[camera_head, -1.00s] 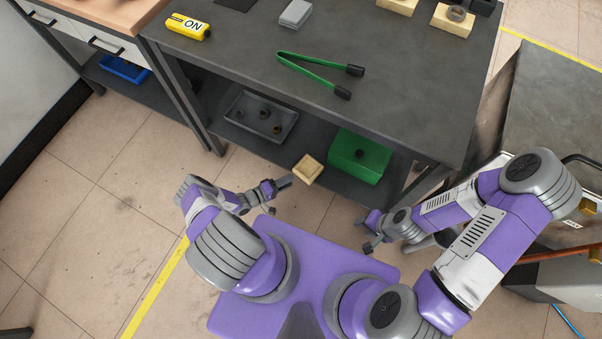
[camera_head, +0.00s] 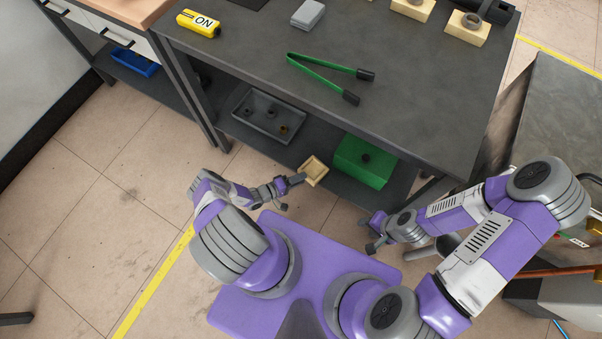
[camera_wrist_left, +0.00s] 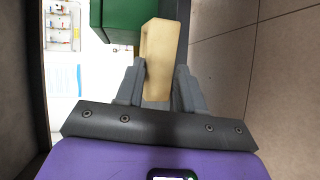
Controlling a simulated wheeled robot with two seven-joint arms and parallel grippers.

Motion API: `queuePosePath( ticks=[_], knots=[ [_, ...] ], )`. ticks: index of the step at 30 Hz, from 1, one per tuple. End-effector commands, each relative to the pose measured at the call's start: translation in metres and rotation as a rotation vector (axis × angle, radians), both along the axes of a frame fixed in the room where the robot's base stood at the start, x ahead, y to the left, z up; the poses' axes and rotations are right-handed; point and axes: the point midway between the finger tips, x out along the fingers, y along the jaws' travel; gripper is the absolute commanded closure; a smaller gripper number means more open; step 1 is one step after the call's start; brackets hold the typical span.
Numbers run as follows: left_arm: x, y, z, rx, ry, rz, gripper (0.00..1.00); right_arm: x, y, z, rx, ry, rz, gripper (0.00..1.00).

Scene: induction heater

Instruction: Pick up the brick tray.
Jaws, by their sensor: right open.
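The brick tray (camera_head: 314,171) is a small tan, square, shallow piece at the front edge of the lower shelf, left of the green box. My left gripper (camera_head: 298,179) reaches it from the left in the head view. In the left wrist view the tan tray (camera_wrist_left: 160,50) stands on edge in the picture, its near end between the two fingers of my left gripper (camera_wrist_left: 159,78). The fingers look open around it; contact is unclear. My right gripper (camera_head: 372,232) is open and empty, below the green box in the picture.
The green box (camera_head: 365,160) sits right of the tray on the shelf. A grey tray (camera_head: 250,104) with small dark parts is to the left. The dark tabletop (camera_head: 420,100) overhangs behind; green tongs (camera_head: 325,65) lie on it. The floor to the left is clear.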

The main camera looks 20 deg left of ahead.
Motion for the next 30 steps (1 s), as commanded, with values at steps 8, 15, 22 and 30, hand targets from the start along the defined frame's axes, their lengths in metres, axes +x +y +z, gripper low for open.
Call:
queuePosePath(
  ticks=[8,15,22,30],
  knots=[
    [0.000,0.000,0.000,0.000,-0.001,0.000,0.92,0.000,0.000,0.000,0.000,0.000,0.000,0.57],
    [0.001,0.000,0.004,-0.001,-0.003,0.001,1.00,0.000,0.000,0.003,0.000,0.000,0.000,0.57],
    [0.000,0.001,0.028,-0.001,-0.003,0.002,1.00,0.000,0.000,0.026,0.000,0.000,0.000,0.57],
    [0.000,0.001,0.026,-0.001,-0.002,0.001,1.00,0.000,0.000,0.024,0.000,0.000,0.000,0.57]
  ],
)
